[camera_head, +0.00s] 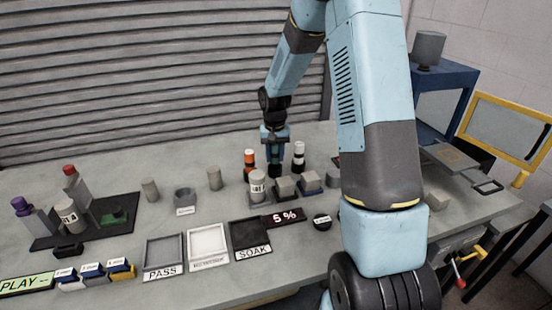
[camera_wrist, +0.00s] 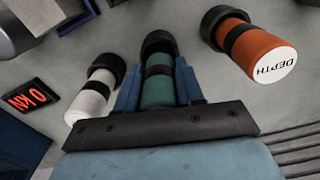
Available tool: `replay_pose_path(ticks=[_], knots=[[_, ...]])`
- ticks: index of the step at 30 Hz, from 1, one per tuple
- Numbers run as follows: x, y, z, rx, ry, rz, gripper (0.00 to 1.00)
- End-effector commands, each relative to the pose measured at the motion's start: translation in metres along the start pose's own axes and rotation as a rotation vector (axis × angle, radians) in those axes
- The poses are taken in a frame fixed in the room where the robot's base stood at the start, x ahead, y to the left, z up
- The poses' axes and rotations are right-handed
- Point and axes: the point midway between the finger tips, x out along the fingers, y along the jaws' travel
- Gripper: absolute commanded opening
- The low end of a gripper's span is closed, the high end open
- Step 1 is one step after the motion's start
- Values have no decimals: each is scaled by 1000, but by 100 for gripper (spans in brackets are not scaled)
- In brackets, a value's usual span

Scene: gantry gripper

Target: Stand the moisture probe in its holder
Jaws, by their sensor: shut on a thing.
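In the wrist view my gripper (camera_wrist: 157,85) is shut on a teal cylindrical probe (camera_wrist: 157,88) with a black band. I take it for the moisture probe, though no label on it shows. Its far end meets a black round cup-like piece (camera_wrist: 158,42); I cannot tell whether that is a holder or the probe's own foot, nor whether it is seated. In the head view my gripper (camera_head: 275,150) points down at the back of the table, between an orange probe (camera_head: 250,160) and a white probe (camera_head: 299,152). The orange probe is marked DEPTH in the wrist view (camera_wrist: 262,50).
A labelled cup (camera_head: 258,186) and grey blocks (camera_head: 285,187) stand just in front. A display (camera_head: 284,217) reads 5 %. Trays, including PASS (camera_head: 163,273) and SOAK (camera_head: 254,252), lie nearer. A ribbed wall (camera_head: 150,80) rises behind.

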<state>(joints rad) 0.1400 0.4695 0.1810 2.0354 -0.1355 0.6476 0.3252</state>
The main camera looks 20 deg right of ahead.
Motion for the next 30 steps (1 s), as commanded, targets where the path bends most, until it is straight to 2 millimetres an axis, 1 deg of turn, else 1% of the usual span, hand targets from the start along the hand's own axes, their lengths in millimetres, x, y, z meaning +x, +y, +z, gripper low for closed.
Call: replay_pose_path(ticks=[1, 4, 14, 15, 22, 23, 30], knots=[[8, 0, 1, 0, -4, 0, 7], [17, 0, 0, -1, -1, 0, 7], [19, 0, 0, 0, 0, 0, 7], [19, 1, 0, 0, 0, 0, 39], [19, 1, 0, 1, 0, 0, 61], [19, 1, 0, 1, 0, 0, 62], [18, 1, 0, 1, 0, 0, 62]])
